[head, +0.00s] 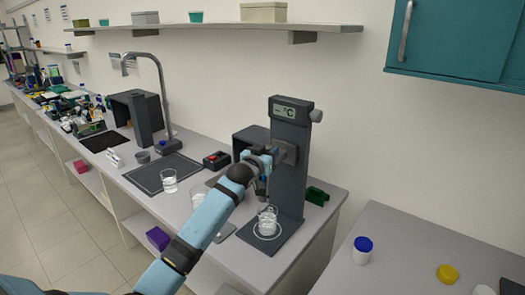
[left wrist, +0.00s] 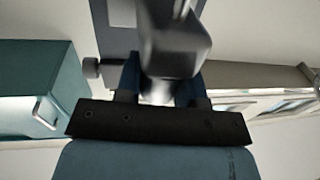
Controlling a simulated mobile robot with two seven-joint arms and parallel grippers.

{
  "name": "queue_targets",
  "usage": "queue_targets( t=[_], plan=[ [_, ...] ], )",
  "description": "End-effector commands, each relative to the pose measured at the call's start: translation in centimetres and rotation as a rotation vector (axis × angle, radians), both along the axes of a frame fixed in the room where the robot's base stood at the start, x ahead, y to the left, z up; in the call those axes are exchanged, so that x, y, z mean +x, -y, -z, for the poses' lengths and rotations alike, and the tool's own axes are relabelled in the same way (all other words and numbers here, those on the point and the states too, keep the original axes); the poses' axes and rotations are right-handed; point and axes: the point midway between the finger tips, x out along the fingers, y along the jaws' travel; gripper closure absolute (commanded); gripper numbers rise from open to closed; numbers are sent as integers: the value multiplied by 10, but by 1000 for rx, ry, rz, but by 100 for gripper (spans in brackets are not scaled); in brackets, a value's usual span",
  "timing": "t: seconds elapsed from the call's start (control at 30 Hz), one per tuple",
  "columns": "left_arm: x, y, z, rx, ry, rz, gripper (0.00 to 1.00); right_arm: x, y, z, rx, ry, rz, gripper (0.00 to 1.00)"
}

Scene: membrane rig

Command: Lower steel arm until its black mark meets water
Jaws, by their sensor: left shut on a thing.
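A dark grey stand (head: 290,190) with a °C display (head: 291,111) and a side knob (head: 316,115) rises at the counter's right end. A glass beaker (head: 267,223) with clear contents stands on its base, inside a white ring. My left gripper (head: 262,170) is in front of the column, above the beaker. In the left wrist view its fingers (left wrist: 158,92) are shut on a grey metal piece (left wrist: 172,45), which looks like the steel arm. My gripper mostly hides the arm in the head view. I cannot make out the black mark or the water level.
A red-and-black box (head: 216,160) and a green item (head: 317,196) flank the stand. A side counter (head: 410,235) holds a blue-capped jar (head: 362,250). A teal cabinet (head: 455,42) hangs above it.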

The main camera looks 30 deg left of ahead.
Motion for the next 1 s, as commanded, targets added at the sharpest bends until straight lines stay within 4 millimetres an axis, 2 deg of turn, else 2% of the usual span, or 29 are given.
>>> queue_targets(
  t=[0.03, 0.23, 0.4, 0.7, 0.73, 0.8, 0.83, 1.0],
  plan=[
    [1, 1, 29, -4, -9, 1, 100, -3, 0, 16, -2, -5, -5, 0],
    [-1, 1, 75, -6, -8, 2, 100, 2, -4, 29, 6, 1, -11, 0],
    [-1, 1, 87, -4, -5, 1, 100, 5, -7, 30, 9, 2, -15, 0],
    [0, 1, 86, -3, -4, 1, 100, 5, -9, 27, 12, 7, -18, 0],
    [0, 1, 86, -4, -4, 1, 60, 5, -9, 27, 12, 7, -18, 0],
    [0, 1, 86, -3, -4, 1, 44, 5, -8, 27, 11, 8, -17, 0],
    [0, 1, 86, -3, -4, 1, 39, 5, -8, 27, 11, 8, -17, 0],
    [-1, 1, 86, -2, -3, 1, 39, 5, -6, 28, 9, 6, -14, 0]
  ],
)
